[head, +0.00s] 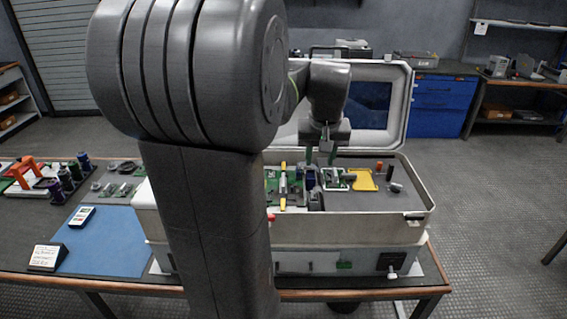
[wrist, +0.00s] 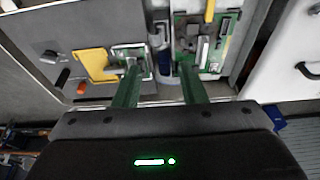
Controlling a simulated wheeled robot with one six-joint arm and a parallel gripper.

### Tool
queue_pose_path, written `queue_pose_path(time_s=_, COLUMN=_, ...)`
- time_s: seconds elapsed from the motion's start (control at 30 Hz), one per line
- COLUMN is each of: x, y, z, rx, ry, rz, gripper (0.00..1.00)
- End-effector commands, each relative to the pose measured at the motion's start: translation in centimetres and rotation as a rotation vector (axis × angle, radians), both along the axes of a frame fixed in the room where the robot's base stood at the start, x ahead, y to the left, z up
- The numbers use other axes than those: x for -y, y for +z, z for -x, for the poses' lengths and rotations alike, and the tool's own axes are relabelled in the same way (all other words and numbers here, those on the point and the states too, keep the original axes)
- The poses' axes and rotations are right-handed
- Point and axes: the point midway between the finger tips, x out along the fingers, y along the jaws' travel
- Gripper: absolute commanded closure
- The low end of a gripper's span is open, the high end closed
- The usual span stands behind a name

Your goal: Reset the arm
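My gripper (head: 320,157) hangs pointing down over the open grey equipment case (head: 419,200), above the parts in its middle. In the wrist view its two green fingers (wrist: 158,88) stand well apart, with nothing held between them. A green circuit board (head: 334,179) with a pale component lies just beside the fingers in the head view. A yellow plate (head: 362,181) lies to the right of that board, and it also shows in the wrist view (wrist: 92,64). My own arm hides the left part of the case in the head view.
The case's raised lid with a dark screen (head: 402,100) stands behind my gripper. On the bench at left are a blue mat (head: 103,240), a small meter (head: 82,217), a card stand (head: 47,257) and several spools (head: 66,178). Blue drawers (head: 434,106) stand farther back.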

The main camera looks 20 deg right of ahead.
Motion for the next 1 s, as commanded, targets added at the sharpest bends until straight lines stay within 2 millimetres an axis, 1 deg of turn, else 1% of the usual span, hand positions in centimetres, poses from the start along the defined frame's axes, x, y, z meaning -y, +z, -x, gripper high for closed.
queue_pose_path(time_s=0.27, x=0.0, y=0.0, z=0.0, rx=0.0, ry=0.0, rz=0.0, gripper=0.62)
queue_pose_path(time_s=0.37, x=0.0, y=-0.4, z=-0.1, rx=-0.001, ry=0.0, rz=0.0, gripper=0.62)
queue_pose_path(time_s=0.43, x=0.1, y=-1.0, z=-0.3, rx=-0.002, ry=0.0, rz=-0.001, gripper=0.62)
queue_pose_path(time_s=0.57, x=0.2, y=-3.0, z=-0.8, rx=-0.005, ry=0.0, rz=-0.002, gripper=0.62)
queue_pose_path(time_s=0.8, x=0.4, y=-7.6, z=-2.1, rx=-0.006, ry=0.001, rz=-0.004, gripper=0.62)
queue_pose_path(time_s=1.0, x=0.6, y=-10.4, z=-2.8, rx=-0.006, ry=0.001, rz=-0.004, gripper=0.62)
